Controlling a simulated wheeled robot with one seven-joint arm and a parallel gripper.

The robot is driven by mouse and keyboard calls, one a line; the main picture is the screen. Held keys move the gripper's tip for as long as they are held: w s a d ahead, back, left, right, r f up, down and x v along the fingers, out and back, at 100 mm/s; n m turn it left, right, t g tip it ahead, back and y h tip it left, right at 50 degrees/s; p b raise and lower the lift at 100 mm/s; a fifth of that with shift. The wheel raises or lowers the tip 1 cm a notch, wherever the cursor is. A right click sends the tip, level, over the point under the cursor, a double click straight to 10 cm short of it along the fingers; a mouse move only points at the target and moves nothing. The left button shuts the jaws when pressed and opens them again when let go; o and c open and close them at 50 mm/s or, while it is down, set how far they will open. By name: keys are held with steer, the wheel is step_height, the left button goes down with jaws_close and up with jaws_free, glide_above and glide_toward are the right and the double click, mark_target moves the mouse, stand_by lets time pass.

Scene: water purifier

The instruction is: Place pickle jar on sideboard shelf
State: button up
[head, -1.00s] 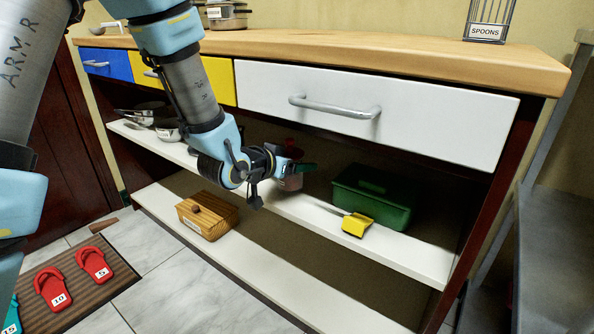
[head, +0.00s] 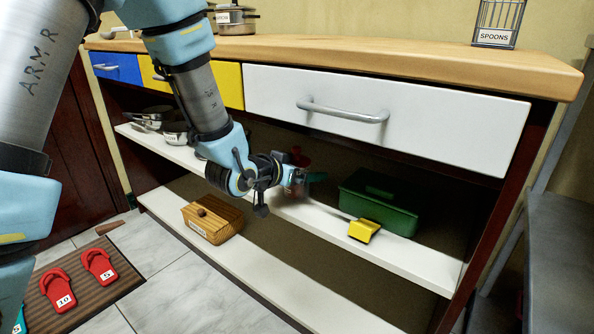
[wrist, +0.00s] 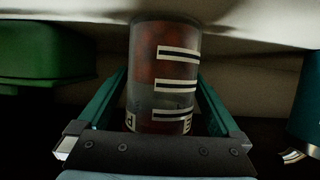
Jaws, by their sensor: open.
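The pickle jar (wrist: 163,75), reddish-brown behind glass with dark-and-white label strips, fills the middle of the wrist view. It touches the pale sideboard shelf (wrist: 240,30), which shows along the top of that picture. The jar sits between the two teal fingers of my gripper (wrist: 163,105); the fingers are spread, one on each side of it. In the head view my gripper (head: 304,180) is over the upper sideboard shelf (head: 405,258), and the jar is mostly hidden by it.
A green box (head: 380,205) and a yellow-ended tool (head: 363,230) are right of my gripper. A red item (head: 297,157) stands behind it; pots (head: 152,117) are left. The white drawer (head: 420,120) overhangs the shelf. A wooden box (head: 212,218) sits on the lower shelf.

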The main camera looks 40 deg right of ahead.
steer(key=p+v, duration=0.1)
steer(key=v, duration=0.4)
steer(key=p+v, duration=0.2)
steer(key=v, duration=0.2)
steer(key=shift+a+r, duration=0.25)
steer(key=shift+r, duration=0.1)
steer(key=shift+d+p, duration=0.1)
steer(key=shift+p, duration=0.7)
steer(key=p+v, duration=0.2)
steer(key=p, duration=0.6)
steer(key=shift+s+a+p, duration=0.1)
steer(key=shift+a+p, duration=0.2)
steer(key=shift+p, duration=0.1)
steer(key=shift+f, duration=0.1)
steer(key=w+a+r+n+t+y, duration=0.1)
steer(key=w+a+n+y, duration=0.25)
steer(key=w+a, duration=0.5)
steer(key=w+a+r+n+t+y, duration=0.1)
steer(key=w+a+r+n+y, duration=0.3)
steer(key=a, duration=0.8)
steer(key=s+a+r+n+g+y, duration=0.2)
steer(key=s+a+n, duration=0.1)
steer(key=a, duration=0.5)
steer(key=s+a+r+n+g+y, duration=0.1)
steer(key=s+a+n+y, duration=0.2)
steer(key=a, duration=0.6)
steer(key=shift+s+r+g, duration=0.3)
steer(key=shift+r+g, duration=0.1)
